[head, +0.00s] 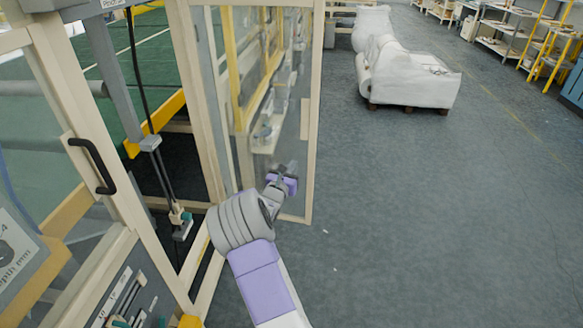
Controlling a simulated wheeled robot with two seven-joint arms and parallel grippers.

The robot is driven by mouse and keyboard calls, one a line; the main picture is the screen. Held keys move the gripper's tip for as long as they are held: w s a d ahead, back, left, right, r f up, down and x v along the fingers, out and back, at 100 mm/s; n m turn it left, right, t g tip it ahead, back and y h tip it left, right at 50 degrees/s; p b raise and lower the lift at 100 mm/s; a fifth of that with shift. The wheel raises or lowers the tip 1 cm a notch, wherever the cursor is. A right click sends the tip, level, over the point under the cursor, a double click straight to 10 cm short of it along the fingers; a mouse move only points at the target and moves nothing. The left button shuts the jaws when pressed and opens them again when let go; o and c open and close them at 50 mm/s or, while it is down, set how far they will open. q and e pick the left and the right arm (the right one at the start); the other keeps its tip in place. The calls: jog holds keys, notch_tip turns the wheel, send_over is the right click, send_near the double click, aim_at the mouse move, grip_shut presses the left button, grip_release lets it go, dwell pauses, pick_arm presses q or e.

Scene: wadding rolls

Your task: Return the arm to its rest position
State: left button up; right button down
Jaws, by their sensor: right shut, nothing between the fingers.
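My right arm comes in from the bottom of the head view and reaches up and forward. My right gripper (284,181) is at its far end, with purple and grey parts, in front of the lower part of an open glazed door (312,120). The gripper is small in the view; it is shut and holds nothing. I cannot tell whether it touches the door. My left gripper is not in view.
A framed machine enclosure with a black handle (92,166) stands at the left. A hanging control pendant (181,222) is in its opening. A white wrapped load (408,78) sits on the floor farther back. Shelves (502,40) line the far right. The grey floor (430,220) at right is clear.

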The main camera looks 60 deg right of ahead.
jog(key=shift+s+a, duration=0.1)
jog(key=shift+a, duration=0.2)
jog(key=s+a+f+m+g+y+p, duration=0.1)
jog(key=s+a+f+m+g+y, duration=0.2)
jog(key=f, duration=0.6)
jog(key=s+a+f+m+g+y, duration=0.1)
jog(key=s+a+f+m+y, duration=0.15)
jog(key=a+f, duration=0.45)
jog(key=s+a+f+m+g+y, duration=0.1)
jog(key=s+a+f+m+y, duration=0.1)
jog(key=a+f+y, duration=0.35)
jog(key=s+a+f+m+y, duration=0.2)
jog(key=a+f, duration=0.5)
jog(key=a, duration=0.2)
jog(key=s+a+m+t+y+p, duration=0.1)
jog(key=a+m+y, duration=0.3)
jog(key=a, duration=1.2)
jog(key=s+a+f+m+y+p, duration=0.1)
jog(key=s+a+m+y, duration=0.3)
jog(key=a+m, duration=0.5)
jog(key=a+p, duration=0.1)
jog(key=a, duration=0.6)
jog(key=shift+s+m+t+y, duration=0.2)
jog(key=shift+m+t+y, duration=0.15)
jog(key=shift+t+y, duration=0.05)
